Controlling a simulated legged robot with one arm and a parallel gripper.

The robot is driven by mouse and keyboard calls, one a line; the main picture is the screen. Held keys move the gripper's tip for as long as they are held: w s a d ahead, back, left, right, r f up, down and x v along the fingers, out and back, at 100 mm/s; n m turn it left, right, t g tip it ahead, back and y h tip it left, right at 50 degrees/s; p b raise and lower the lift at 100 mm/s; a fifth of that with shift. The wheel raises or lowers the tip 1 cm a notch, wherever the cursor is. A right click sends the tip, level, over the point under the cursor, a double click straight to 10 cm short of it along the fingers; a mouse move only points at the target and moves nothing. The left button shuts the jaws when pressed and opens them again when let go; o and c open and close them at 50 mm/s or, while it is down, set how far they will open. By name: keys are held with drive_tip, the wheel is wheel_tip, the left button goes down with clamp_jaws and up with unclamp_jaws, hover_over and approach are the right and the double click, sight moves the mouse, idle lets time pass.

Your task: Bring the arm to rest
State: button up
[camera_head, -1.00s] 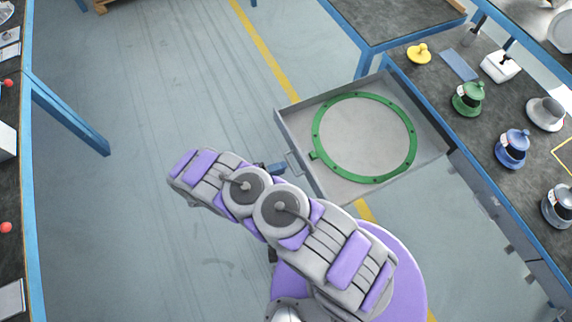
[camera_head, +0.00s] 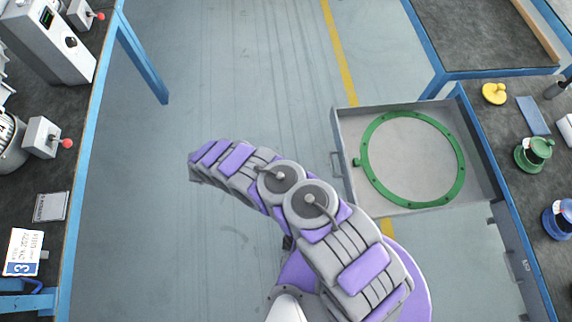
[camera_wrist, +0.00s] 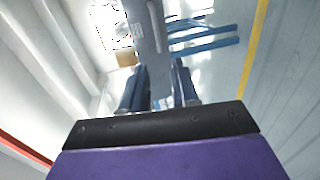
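My arm (camera_head: 310,210), purple and grey, is folded in front of my body over the floor in the head view. The arm hides my gripper there. In the wrist view the two dark blue fingers of my gripper (camera_wrist: 158,90) stand apart with a gap between them, and I see nothing held. Beyond them is a grey panel with a bar handle, which looks like the drawer front (camera_wrist: 146,45). In the head view the grey drawer (camera_head: 350,125) is pulled out, to the right of my arm.
A green ring (camera_head: 368,140) lies in the drawer. The right bench carries a yellow knob piece (camera_head: 494,93), a blue block (camera_head: 533,116), a green piece (camera_head: 533,153) and a blue piece (camera_head: 558,217). A left bench (camera_head: 75,190) holds boxes and switches. Open floor (camera_head: 240,70) lies between.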

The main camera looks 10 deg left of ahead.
idle(0.4)
